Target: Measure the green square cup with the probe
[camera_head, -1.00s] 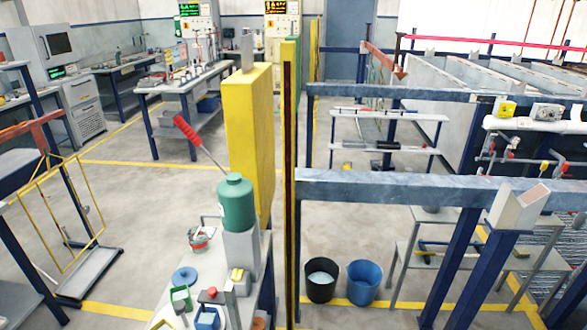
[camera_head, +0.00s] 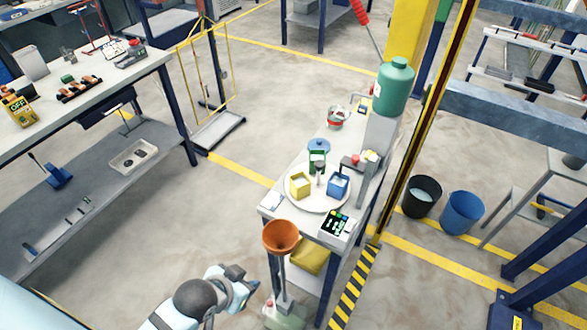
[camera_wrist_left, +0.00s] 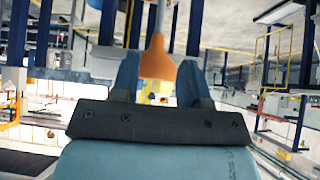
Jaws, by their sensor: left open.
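A dark meter (camera_head: 337,222) with a lit display lies at the bench's near end. My left gripper (camera_head: 250,284) is low, left of the bench's near end and apart from the cups. In the left wrist view its open fingers (camera_wrist_left: 158,78) frame an orange funnel beyond them.
The orange funnel (camera_head: 281,236) on a stand is at the bench's near end, close to my left gripper. A green bottle (camera_head: 395,86) stands at the bench's far end. A striped post (camera_head: 425,125) borders the right side. Open floor lies left of the bench.

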